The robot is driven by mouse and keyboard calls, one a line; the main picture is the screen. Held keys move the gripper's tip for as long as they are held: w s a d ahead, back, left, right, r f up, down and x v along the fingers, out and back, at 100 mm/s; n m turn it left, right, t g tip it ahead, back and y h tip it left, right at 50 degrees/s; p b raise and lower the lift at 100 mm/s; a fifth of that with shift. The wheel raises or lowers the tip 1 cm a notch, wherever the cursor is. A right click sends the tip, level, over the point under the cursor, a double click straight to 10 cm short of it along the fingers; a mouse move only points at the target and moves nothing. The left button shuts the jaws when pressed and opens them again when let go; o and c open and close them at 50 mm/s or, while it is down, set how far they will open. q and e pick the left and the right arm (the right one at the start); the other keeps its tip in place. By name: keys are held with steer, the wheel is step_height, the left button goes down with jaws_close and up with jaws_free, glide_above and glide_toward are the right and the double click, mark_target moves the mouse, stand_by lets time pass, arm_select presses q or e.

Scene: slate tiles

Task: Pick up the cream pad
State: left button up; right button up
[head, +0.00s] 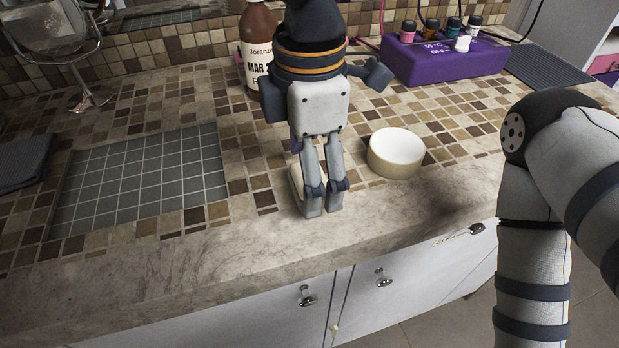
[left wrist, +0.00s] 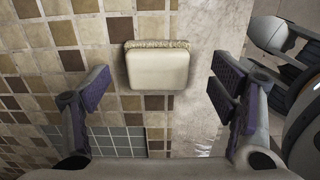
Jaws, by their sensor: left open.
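The cream pad (left wrist: 157,70) is a small rounded block with a rough, speckled strip along one edge. It lies flat near the counter's front edge. In the head view the cream pad (head: 295,186) is mostly hidden behind my left gripper (head: 323,206), which points down over it. In the left wrist view my left gripper (left wrist: 157,92) is open and empty. Its purple-padded fingers stand wide to either side of the pad, with gaps on both sides. My right arm shows at the right of the head view, but its gripper is out of frame.
A round cream-topped tub (head: 396,153) stands to the right of the pad. A brown bottle (head: 257,48) stands behind my gripper. A purple block with small vials (head: 445,62) is at the back. A grey gridded panel (head: 140,180) lies to the left, with bare counter around it.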

arm_select(q)
steer(key=shift+w+f, duration=0.1)
steer(key=shift+f, duration=0.75)
steer(key=c, duration=1)
arm_select(e)
steer(key=shift+f, duration=0.1)
arm_select(q)
steer(key=shift+c, duration=0.2)
step_height(320, 180, up, 4)
steer(key=shift+f, duration=0.15)
steer(key=s+r+p, duration=0.1)
steer(key=s+r, duration=0.8)
steer(key=s, duration=0.5)
steer(key=shift+a+r+p, duration=0.2)
steer(key=shift+a+p, duration=0.15)
arm_select(e)
steer(key=shift+w+r+t, duration=0.5)
steer(key=shift+w+r, duration=0.65)
steer(key=shift+w, duration=0.05)
arm_select(q)
steer(key=shift+o, duration=0.4)
